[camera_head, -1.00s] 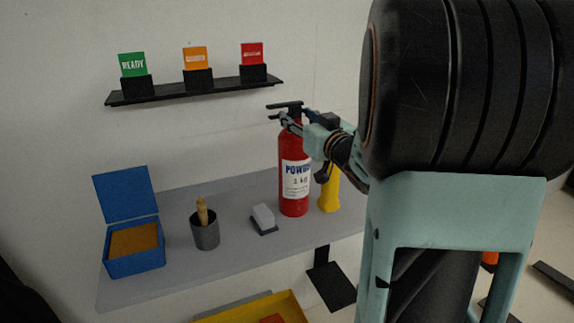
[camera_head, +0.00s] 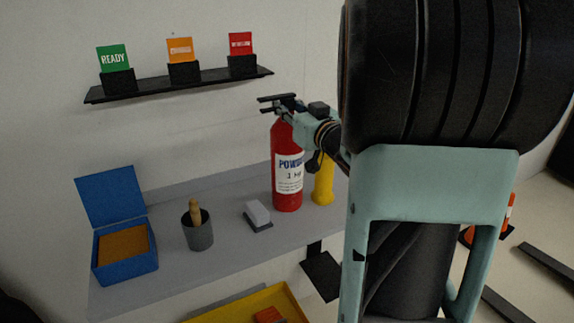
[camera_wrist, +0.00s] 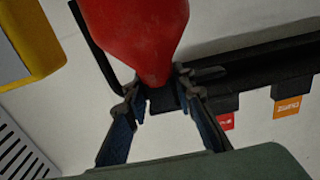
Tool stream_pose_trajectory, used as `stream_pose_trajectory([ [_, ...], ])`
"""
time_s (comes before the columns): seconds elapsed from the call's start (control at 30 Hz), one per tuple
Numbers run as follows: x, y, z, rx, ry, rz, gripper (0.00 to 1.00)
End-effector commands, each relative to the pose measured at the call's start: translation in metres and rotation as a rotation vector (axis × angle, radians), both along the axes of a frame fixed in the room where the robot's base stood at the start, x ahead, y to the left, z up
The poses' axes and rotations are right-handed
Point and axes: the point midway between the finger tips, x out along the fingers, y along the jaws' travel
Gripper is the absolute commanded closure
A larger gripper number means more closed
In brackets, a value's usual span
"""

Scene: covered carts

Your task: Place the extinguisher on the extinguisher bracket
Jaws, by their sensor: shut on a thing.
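The red fire extinguisher (camera_head: 285,150), with a white label and black top, is upright at the right of the grey shelf in the head view. I cannot tell whether its base touches the shelf. My gripper (camera_head: 289,107) is shut on its neck, just below the black handle. In the wrist view the red body (camera_wrist: 140,30) points up the picture, and my fingers (camera_wrist: 163,98) close around its narrow end. A black plate with an upright (camera_head: 322,276), seemingly the extinguisher bracket, is below the shelf's front right edge, partly hidden by my arm.
A yellow bottle (camera_head: 323,187) stands close right of the extinguisher. An eraser-like block (camera_head: 257,214), a grey cup (camera_head: 198,234) and an open blue box (camera_head: 125,270) stand left. A black sign ledge (camera_head: 190,85) is above; a yellow bin (camera_head: 290,297) is below.

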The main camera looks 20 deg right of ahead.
Motion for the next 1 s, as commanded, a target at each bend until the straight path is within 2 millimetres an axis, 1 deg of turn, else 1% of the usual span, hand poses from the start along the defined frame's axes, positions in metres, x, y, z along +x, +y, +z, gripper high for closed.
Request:
stream_pose_trajectory([
  [0.03, 0.0, 0.0, 0.0, 0.0, 0.0, -0.001, 0.94],
  [0.1, 0.0, 0.0, 0.0, 0.0, 0.0, -0.001, 1.0],
  [0.4, 0.0, 0.0, 0.0, 0.0, -0.001, -0.001, 1.0],
  [0.43, 0.0, -0.001, 0.007, -0.001, -0.014, 0.0, 1.0],
  [0.77, 0.002, 0.001, 0.008, -0.002, -0.013, 0.001, 1.0],
  [1.0, 0.011, 0.007, 0.021, -0.001, -0.015, 0.0, 1.0],
])
